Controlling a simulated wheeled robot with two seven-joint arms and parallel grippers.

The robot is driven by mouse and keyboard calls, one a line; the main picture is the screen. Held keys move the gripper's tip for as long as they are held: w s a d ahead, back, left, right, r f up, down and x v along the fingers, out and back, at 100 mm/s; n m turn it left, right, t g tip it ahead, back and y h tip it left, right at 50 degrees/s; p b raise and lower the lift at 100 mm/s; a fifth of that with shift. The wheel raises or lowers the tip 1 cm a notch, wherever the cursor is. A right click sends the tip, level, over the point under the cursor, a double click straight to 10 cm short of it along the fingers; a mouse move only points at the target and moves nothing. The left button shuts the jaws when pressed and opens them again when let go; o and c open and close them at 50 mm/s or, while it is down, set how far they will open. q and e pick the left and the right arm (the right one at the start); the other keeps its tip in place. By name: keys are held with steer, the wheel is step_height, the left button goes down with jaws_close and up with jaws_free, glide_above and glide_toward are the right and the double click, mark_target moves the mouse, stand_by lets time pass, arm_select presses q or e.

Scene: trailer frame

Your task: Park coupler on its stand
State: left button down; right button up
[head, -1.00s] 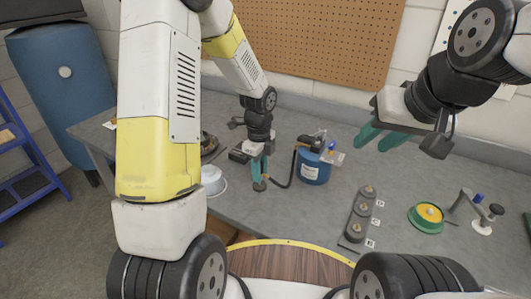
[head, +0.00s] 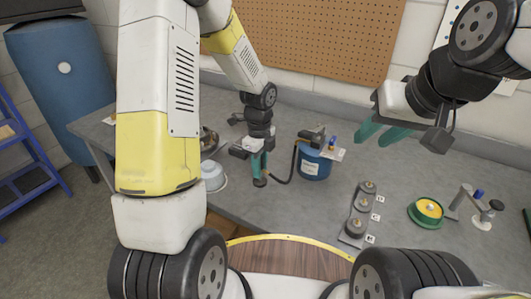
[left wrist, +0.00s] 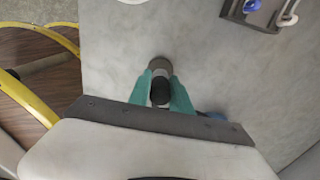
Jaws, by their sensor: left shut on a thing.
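My left gripper (head: 259,166) is shut on the coupler (head: 260,182), a small dark grey cylinder pointing down at the bench. In the left wrist view the coupler (left wrist: 161,88) sits between the teal fingers. I cannot tell whether its lower end touches the bench. A black hose curves from near it to a blue canister (head: 314,168). The canister has a dark fitting on top. Which item is the coupler's stand is unclear; a small grey bracket with a white foot (head: 480,221) stands at the right. My right gripper (head: 382,130) is open and empty above the bench.
A dark strip with several knobs and letter tags (head: 354,228) lies right of the canister. A green disc with a yellow centre (head: 428,211) sits beyond it. A pale round container (head: 213,177) is left of my left gripper. Bare grey bench (head: 300,209) lies in front.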

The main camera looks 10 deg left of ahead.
arm_select(q)
steer(key=shift+f, duration=0.9)
stand_by(1.7)
steer(key=c, duration=0.7)
jaws_free()
steer(key=shift+r, duration=3.5)
